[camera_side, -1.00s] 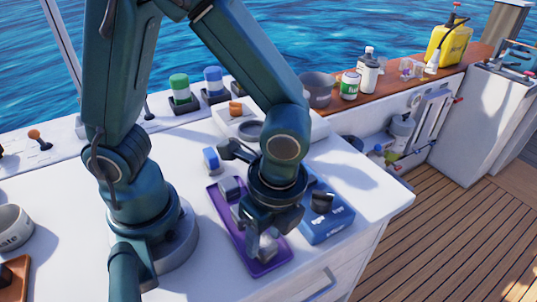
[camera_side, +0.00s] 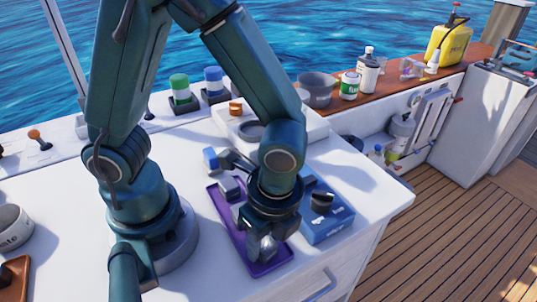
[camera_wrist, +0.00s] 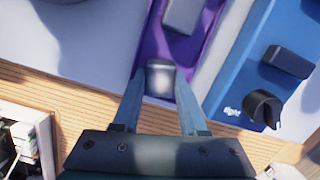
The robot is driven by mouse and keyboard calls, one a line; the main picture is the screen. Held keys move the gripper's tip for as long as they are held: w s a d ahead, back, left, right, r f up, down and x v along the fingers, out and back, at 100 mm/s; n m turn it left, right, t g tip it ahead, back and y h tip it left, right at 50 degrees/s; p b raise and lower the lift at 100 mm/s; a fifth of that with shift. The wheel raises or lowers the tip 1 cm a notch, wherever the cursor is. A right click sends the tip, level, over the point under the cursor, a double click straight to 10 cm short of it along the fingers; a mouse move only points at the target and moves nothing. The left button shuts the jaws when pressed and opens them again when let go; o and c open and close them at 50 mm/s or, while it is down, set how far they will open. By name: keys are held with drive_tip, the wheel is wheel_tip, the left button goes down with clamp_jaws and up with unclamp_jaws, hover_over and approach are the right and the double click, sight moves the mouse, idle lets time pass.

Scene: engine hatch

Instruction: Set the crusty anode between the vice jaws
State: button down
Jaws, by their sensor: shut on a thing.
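A small grey block with a pale, worn face, apparently the anode (camera_wrist: 160,80), is between my fingertips at the near end of a purple tray (camera_wrist: 150,45). My gripper (camera_wrist: 160,92) is shut on it and points down; in the side view my gripper (camera_side: 264,240) is over the tray (camera_side: 226,224). I cannot tell whether the block touches the tray. A blue fixture (camera_side: 330,228), possibly the vice, stands right of the tray.
Another grey block (camera_wrist: 184,12) lies farther along the tray. A blue-capped item (camera_side: 210,160) stands behind the tray. A white raised board (camera_side: 305,125) with a round recess is farther back. The white counter right of the blue fixture is clear, up to its edge over the wooden deck (camera_side: 440,230).

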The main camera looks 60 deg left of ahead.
drive_tip(key=shift+r, duration=0.1)
drive_tip(key=shift+r, duration=0.6)
drive_tip(key=r, duration=0.1)
drive_tip(key=a+r, duration=0.1)
drive_tip(key=r, duration=0.1)
drive_tip(key=shift+w+r, duration=0.15)
drive_tip(key=w+a+r+m, duration=0.1)
drive_tip(key=w+a+r, duration=0.35)
drive_tip(key=a, duration=0.55)
drive_tip(key=w+a+r+m, duration=0.25)
drive_tip(key=a+r, duration=0.25)
drive_tip(key=a, duration=0.5)
drive_tip(key=shift+n, duration=0.35)
drive_tip(key=w+d+f, duration=0.1)
drive_tip(key=d+f, duration=0.1)
drive_tip(key=d, duration=0.1)
drive_tip(key=w+d+f, duration=0.2)
drive_tip(key=d, duration=0.1)
drive_tip(key=w+d+f, duration=0.2)
drive_tip(key=d, duration=0.2)
drive_tip(key=shift+w+f, duration=0.2)
drive_tip(key=shift+f, duration=0.2)
drive_tip(key=shift+d+f, duration=0.1)
drive_tip(key=shift+f, duration=1.95)
drive_tip(key=shift+f, duration=0.15)
